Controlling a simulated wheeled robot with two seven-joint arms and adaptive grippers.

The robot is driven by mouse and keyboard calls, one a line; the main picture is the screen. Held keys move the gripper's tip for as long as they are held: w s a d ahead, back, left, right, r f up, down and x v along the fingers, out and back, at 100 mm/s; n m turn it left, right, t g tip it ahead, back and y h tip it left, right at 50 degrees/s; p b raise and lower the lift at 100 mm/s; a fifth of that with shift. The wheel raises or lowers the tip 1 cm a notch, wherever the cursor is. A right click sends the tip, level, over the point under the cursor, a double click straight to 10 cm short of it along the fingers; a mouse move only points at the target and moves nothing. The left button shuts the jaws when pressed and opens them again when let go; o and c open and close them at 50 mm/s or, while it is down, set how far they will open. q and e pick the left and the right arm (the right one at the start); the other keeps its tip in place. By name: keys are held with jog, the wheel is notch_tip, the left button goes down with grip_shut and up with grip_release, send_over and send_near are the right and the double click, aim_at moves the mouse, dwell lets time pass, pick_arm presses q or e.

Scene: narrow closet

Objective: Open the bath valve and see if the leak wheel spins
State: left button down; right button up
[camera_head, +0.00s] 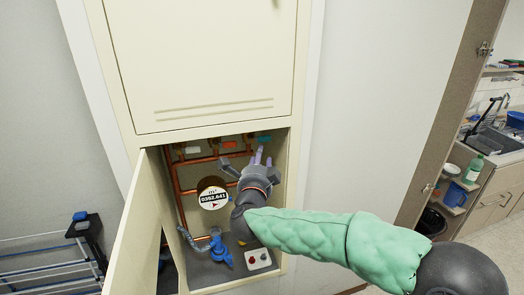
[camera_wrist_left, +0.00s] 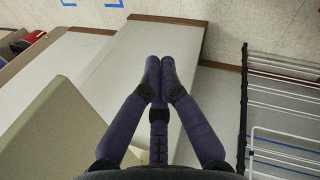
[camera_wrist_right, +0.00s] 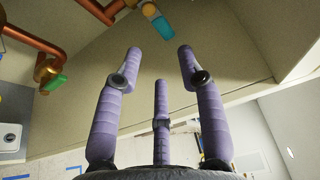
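The water meter (camera_head: 213,197) reads 0352.641 inside the open wall cabinet and has a small dark leak wheel mark low on its face; whether it spins cannot be told. Above it, copper pipes carry a whitish (camera_head: 192,150), a red-orange (camera_head: 230,145) and a teal piece (camera_head: 264,139). Which is the bath valve cannot be read. My right gripper (camera_head: 258,160) is inside the cabinet just below the teal piece. In the right wrist view it is open and empty, with a cyan piece (camera_wrist_right: 158,20) beyond its fingertips. My left gripper (camera_wrist_left: 158,64) is shut and empty.
A blue-handled valve (camera_head: 221,250) and a small box with red and dark buttons (camera_head: 258,259) sit low in the cabinet. The cabinet door (camera_head: 135,235) hangs open to the left. A drying rack (camera_head: 50,262) stands left, and a sink area lies far right.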

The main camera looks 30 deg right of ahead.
jog(key=shift+v, duration=1.2)
jog(key=w+a+f+n+g+y+b, duration=0.1)
jog(key=a+f+n+y+b, duration=0.25)
jog(key=f, duration=0.95)
jog(key=w+a+f+n+g+y, duration=0.1)
jog(key=a+f+n+y, duration=0.4)
jog(key=f, duration=0.7)
jog(key=a+f+n+g+y+b, duration=0.1)
jog(key=a+f+n+g, duration=0.15)
jog(key=f+n, duration=0.7)
jog(key=s+a+f+n+g+y+b, duration=0.1)
jog(key=s+a+f+g, duration=0.2)
jog(key=s+f, duration=0.5)
jog(key=s+a+f+n+g+y+b, duration=0.2)
jog(key=s+a+f+g, duration=0.1)
jog(key=s+f, duration=0.6)
jog(key=s+a+f+n+g+y+b, duration=0.1)
jog(key=s+a+f+g+y, duration=0.1)
jog(key=s+f, duration=0.7)
notch_tip(320, 180, down, 6)
jog(key=a+g, duration=0.1)
jog(key=a, duration=0.1)
jog(key=shift+a+n+g, duration=0.3)
jog(key=shift+g, duration=0.05)
